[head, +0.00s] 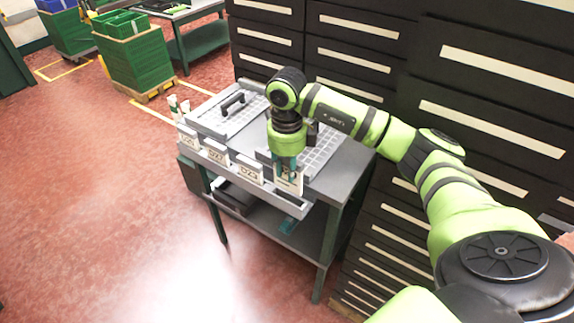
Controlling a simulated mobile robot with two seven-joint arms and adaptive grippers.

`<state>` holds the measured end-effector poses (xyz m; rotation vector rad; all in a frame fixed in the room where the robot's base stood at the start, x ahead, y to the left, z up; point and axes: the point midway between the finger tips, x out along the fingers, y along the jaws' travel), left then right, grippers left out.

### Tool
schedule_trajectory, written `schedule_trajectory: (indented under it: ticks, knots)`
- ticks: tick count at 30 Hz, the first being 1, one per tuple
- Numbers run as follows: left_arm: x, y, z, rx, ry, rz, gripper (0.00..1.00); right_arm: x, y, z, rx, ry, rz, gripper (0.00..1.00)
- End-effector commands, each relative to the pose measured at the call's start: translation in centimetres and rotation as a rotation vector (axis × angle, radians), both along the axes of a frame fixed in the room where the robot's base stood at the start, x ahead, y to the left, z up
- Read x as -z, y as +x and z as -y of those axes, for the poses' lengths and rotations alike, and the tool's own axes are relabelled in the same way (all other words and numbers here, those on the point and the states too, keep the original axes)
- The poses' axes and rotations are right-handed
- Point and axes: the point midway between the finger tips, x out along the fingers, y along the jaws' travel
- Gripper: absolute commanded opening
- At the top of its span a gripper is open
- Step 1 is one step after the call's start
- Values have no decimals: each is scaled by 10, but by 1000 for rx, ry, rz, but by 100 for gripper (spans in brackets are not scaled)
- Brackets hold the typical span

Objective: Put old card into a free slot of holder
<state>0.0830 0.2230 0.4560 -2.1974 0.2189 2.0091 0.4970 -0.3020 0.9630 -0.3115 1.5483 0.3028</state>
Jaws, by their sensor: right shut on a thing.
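The holder (222,168) is a long grey rail along the front edge of a grey workbench. Several white cards with dark print stand in it, among them a left card (187,139), a middle card (214,154) and a right card (249,172). My right gripper (288,168) points down over the right end of the holder. It is shut on a white card (290,186), held upright. Whether the card's lower edge sits in a slot or just in front of it, I cannot tell. My left gripper is out of view.
Two grey gridded trays lie on the workbench (343,171); the left tray (205,122) has a black handle. White-and-green bottles (179,108) stand at the bench's left corner. Black drawer cabinets (370,50) rise close behind. Red floor in front is free.

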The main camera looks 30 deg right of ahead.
Motion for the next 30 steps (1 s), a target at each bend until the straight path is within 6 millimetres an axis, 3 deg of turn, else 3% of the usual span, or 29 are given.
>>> schedule_trajectory:
  ticks: [30]
  knots:
    - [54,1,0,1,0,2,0,72,0,0,0,0,1,0]
